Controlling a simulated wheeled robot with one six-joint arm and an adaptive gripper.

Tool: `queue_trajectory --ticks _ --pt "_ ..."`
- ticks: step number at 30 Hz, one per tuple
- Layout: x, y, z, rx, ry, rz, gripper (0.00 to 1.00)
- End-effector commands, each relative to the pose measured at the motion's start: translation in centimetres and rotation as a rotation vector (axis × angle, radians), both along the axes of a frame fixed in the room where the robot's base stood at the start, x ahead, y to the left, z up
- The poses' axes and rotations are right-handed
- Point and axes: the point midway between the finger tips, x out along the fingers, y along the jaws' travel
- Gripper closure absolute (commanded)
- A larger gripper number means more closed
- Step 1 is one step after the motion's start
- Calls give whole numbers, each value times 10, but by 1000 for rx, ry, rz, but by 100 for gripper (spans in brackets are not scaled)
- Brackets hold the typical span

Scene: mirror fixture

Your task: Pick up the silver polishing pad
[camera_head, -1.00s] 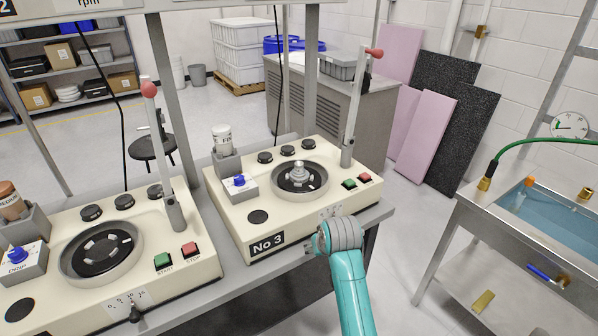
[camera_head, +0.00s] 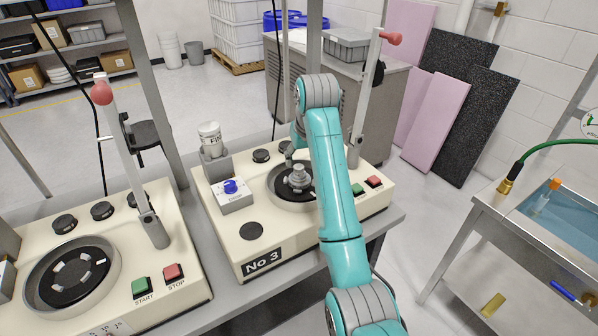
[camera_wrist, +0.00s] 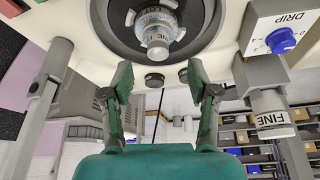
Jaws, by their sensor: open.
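A silver stepped round piece (camera_head: 297,178), the one that fits the silver polishing pad, stands upright at the centre of the black round plate in the bowl (camera_head: 273,190) of machine No 3. In the wrist view, the silver piece (camera_wrist: 158,28) is at the top middle, with lettering around its collar. My gripper (camera_wrist: 158,80) is open and empty. Its two green-padded fingers are apart, and the silver piece lies beyond the gap between them, untouched. In the head view my teal arm reaches over the right side of machine No 3 and hides most of the gripper.
A tall lever with a red knob (camera_head: 391,38) rises right of the bowl. A white FINE bottle (camera_head: 210,138) and a DRIP box with a blue knob (camera_head: 231,187) stand on the left. A second machine (camera_head: 175,258) is farther left; a sink (camera_head: 560,215) is at right.

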Motion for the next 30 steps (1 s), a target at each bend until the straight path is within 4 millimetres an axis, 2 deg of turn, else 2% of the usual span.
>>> queue_trajectory --ticks 3,10,19,29,30 --pt "5 2 -14 0 1 0 41" --pt "13 4 -27 0 0 0 41" --pt "32 9 -60 0 0 -1 41" --pt "35 10 -65 1 -2 -1 41" --pt "34 10 -65 1 -2 -1 51"
